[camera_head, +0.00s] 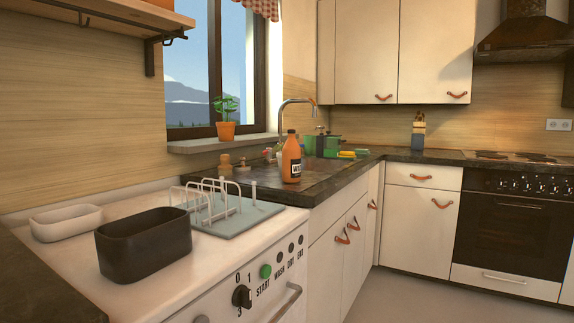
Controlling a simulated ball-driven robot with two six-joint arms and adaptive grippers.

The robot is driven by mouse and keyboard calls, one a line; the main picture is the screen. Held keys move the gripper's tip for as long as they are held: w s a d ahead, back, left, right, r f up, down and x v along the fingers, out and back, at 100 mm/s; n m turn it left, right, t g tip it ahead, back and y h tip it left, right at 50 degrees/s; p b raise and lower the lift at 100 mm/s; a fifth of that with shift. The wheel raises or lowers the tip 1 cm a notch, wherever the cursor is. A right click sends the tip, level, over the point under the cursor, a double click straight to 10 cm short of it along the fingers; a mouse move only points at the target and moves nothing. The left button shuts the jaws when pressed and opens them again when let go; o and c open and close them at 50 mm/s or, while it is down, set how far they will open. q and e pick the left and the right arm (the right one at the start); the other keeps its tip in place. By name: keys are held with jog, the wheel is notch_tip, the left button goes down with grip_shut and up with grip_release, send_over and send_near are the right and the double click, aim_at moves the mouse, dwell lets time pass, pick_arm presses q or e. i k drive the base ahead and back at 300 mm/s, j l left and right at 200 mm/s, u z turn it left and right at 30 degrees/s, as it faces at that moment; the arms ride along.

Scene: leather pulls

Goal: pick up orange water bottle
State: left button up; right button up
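The orange water bottle (291,160) stands upright on the dark counter, near the sink. Neither of my grippers is in the head view.
In front are a black bin (145,247), a white bowl (66,224) and a dish rack (226,208) on a white appliance (45,264). A faucet (298,102) rises behind the bottle; green and yellow items (346,155) lie to its right. Floor (400,300) is clear.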

aim_at(292, 149)
jog(key=l+u, duration=0.25)
jog(key=l, duration=0.6)
jog(key=l+u, duration=0.25)
jog(key=l, duration=0.6)
jog(key=i+l, duration=0.4)
jog(key=k+l+z, duration=0.05)
jog(key=l, duration=0.05)
